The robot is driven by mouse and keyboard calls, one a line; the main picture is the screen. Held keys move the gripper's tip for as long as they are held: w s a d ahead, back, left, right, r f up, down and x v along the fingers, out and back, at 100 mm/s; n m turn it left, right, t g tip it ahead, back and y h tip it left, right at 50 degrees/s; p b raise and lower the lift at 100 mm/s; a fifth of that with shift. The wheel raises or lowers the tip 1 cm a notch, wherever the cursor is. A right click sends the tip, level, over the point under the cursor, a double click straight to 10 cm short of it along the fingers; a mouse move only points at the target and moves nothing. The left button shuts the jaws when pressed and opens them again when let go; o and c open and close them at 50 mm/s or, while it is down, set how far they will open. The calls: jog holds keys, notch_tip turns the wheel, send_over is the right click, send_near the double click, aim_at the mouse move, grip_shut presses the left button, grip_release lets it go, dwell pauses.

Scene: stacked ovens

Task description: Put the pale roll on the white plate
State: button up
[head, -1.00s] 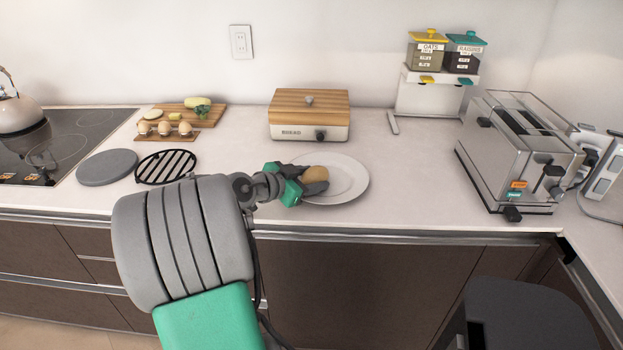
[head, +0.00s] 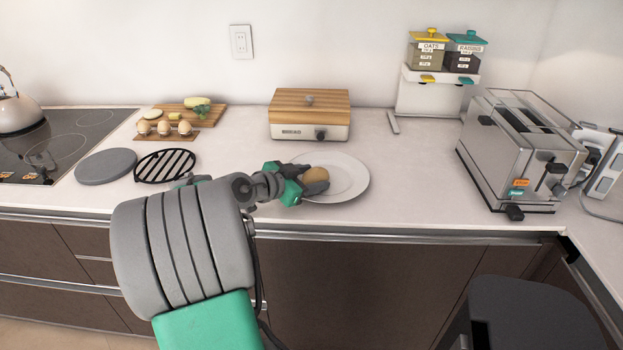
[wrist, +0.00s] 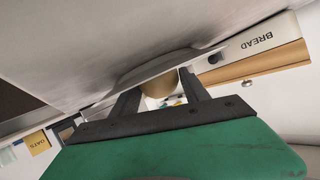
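The white plate (head: 352,178) lies on the counter in front of the bread box. The pale roll (head: 315,174) is over the left part of the plate, between the dark fingers of my gripper (head: 316,182). The wrist view is turned over and shows the roll (wrist: 158,86) between both fingers, with the plate (wrist: 150,69) seen edge-on close by. The fingers appear shut on the roll. I cannot tell whether the roll rests on the plate, since the fingers hide part of it.
A wooden-lidded bread box (head: 309,118) stands behind the plate. A toaster (head: 522,152) is at the right. The counter right of the plate is clear.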

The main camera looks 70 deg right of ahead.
jog(key=shift+o, duration=0.2)
jog(key=shift+s+a+f, duration=0.1)
jog(key=shift+a+f, duration=0.15)
jog(key=shift+f, duration=0.6)
jog(key=shift+r+p, duration=0.2)
jog(key=shift+p, duration=0.1)
jog(key=v, duration=0.4)
jog(key=r+v, duration=0.1)
jog(key=v, duration=0.7)
jog(key=shift+d+r+p, duration=0.2)
jog(key=shift+r+p, duration=0.15)
